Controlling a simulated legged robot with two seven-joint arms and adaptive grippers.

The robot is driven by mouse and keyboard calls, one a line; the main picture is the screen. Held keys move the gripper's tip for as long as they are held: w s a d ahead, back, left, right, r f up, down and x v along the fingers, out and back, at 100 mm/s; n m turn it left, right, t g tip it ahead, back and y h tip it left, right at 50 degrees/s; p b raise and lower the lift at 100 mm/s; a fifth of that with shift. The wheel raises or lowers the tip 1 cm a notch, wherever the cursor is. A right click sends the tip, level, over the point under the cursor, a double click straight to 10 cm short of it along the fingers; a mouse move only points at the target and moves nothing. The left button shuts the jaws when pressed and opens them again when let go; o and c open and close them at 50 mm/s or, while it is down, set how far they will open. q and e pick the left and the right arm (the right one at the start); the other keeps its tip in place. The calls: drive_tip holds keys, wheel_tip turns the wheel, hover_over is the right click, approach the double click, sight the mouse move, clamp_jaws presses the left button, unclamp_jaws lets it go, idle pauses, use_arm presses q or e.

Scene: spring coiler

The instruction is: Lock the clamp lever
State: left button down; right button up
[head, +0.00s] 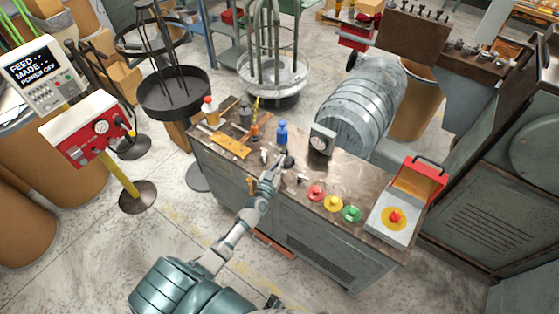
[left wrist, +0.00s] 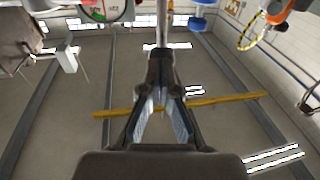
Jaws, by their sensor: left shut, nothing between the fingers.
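A blue-topped upright piece (head: 282,132), possibly the clamp lever's handle, stands near the back middle of the workbench (head: 330,178). I cannot tell for certain which part is the clamp lever. My left gripper (head: 281,162) is over the bench top, just in front of the blue piece, shut and empty. In the left wrist view the fingertips (left wrist: 161,68) meet in the middle, and a thin metal rod (left wrist: 162,24) shows just beyond them. I cannot tell whether they touch it. A blue part (left wrist: 197,24) is to its upper right. My right gripper is not in view.
Red (head: 315,193), yellow (head: 333,203) and green (head: 351,213) buttons sit along the bench front. A box with a red button (head: 395,216) is at the right end. A dial gauge (head: 321,139) stands behind. Bottles and tools lie at the left end.

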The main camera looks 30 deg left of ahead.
use_arm(q)
drive_tip(key=w+r+p, duration=0.2)
drive_tip(key=p, duration=0.2)
drive_tip(key=shift+w+g, duration=0.15)
drive_tip(key=shift+g, duration=0.15)
drive_tip(key=w, duration=0.2)
drive_tip(key=shift+w+d+r, duration=0.1)
drive_tip(key=shift+w, duration=0.2)
drive_tip(key=shift+w+d+r+b, duration=0.15)
drive_tip(key=shift+w+b, duration=0.15)
drive_tip(key=shift+w, duration=0.35)
drive_tip(key=shift+w+r+b, duration=0.1)
drive_tip(key=shift+w+b, duration=0.15)
drive_tip(key=shift+w, duration=0.35)
drive_tip(key=shift+w, duration=0.15)
drive_tip(key=shift+d+f, duration=0.1)
drive_tip(key=shift+f, duration=0.05)
